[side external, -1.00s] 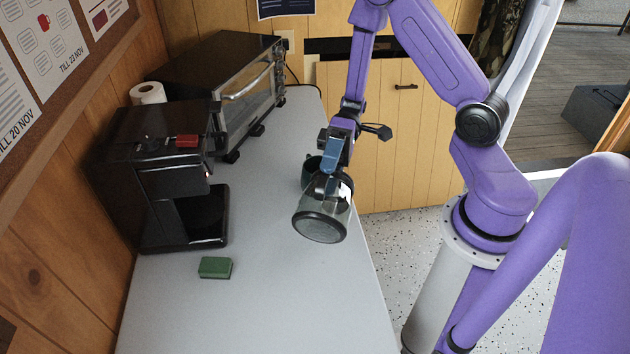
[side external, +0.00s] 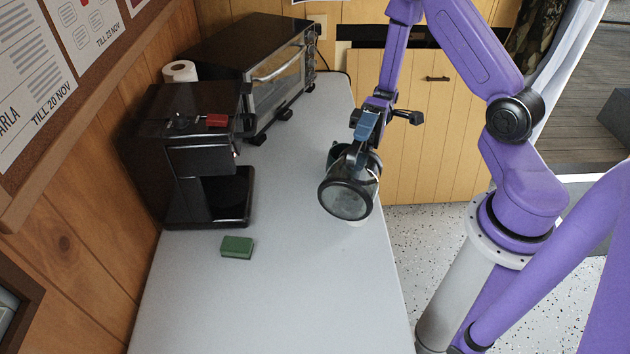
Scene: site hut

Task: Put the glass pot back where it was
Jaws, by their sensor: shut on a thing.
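The glass pot (side external: 349,186) is clear with a dark rim around its round base. It hangs tilted over the right side of the grey counter (side external: 290,290), its base turned toward the camera. My gripper (side external: 364,140), with blue fingers, is shut on the pot at its upper end; the exact grip is partly hidden. The black coffee maker (side external: 190,120) stands at the left against the wood wall, its bay and base plate (side external: 235,195) empty. The pot is well to the right of it, apart.
A green sponge (side external: 237,247) lies in front of the coffee maker. A dark green mug (side external: 335,151) is partly hidden behind the pot. A small white thing (side external: 358,223) shows below the pot. A toaster oven (side external: 250,55) and paper roll (side external: 180,71) stand behind. The front counter is clear.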

